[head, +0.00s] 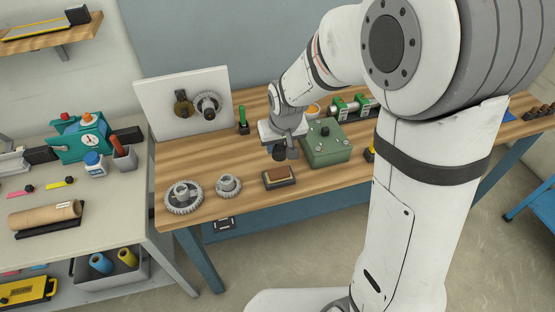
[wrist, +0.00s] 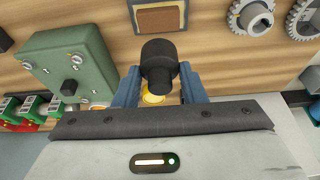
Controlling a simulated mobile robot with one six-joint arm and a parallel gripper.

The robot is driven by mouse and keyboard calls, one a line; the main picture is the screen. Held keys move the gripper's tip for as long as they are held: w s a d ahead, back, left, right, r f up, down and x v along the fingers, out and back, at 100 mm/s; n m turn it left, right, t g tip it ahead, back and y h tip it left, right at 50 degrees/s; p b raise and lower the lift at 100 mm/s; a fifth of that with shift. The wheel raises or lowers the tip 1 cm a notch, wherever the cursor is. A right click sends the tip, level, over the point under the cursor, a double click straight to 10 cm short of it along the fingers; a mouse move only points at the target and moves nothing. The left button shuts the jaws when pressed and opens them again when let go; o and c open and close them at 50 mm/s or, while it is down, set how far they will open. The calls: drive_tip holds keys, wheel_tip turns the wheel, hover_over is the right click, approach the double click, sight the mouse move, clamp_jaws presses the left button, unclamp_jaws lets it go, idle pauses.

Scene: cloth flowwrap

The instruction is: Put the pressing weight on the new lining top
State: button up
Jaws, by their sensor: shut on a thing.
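The pressing weight (wrist: 159,60) is a black cylinder with a wider head. My gripper (wrist: 158,84) has its blue fingers shut on it from both sides. In the head view the dark weight (head: 279,153) hangs under my gripper (head: 286,146), over the bench. The new lining top appears to be the brown pad (head: 278,174) on a dark block with a pale rim, in front of my gripper. The brown pad (wrist: 158,19) also shows in the wrist view, beyond the weight and apart from it. Nothing lies on its visible part.
A green box (head: 327,151) with knobs stands right of my gripper. Two metal gears, a large one (head: 184,197) and a smaller one (head: 228,186), lie left of the pad. A white panel (head: 160,105) with mounted parts stands behind. Bare wood (head: 250,160) surrounds the pad.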

sight(279, 158)
drive_tip(key=shift+s+x, duration=0.2)
drive_tip(key=shift+x, duration=1)
drive_tip(key=shift+s+f, duration=0.15)
drive_tip(key=shift+f, duration=1.85)
drive_tip(key=shift+f, duration=0.15)
drive_tip(key=o, duration=1.2)
drive_tip(key=shift+r, duration=0.65)
drive_tip(key=v, duration=1.1)
drive_tip(key=shift+s+d, duration=0.2)
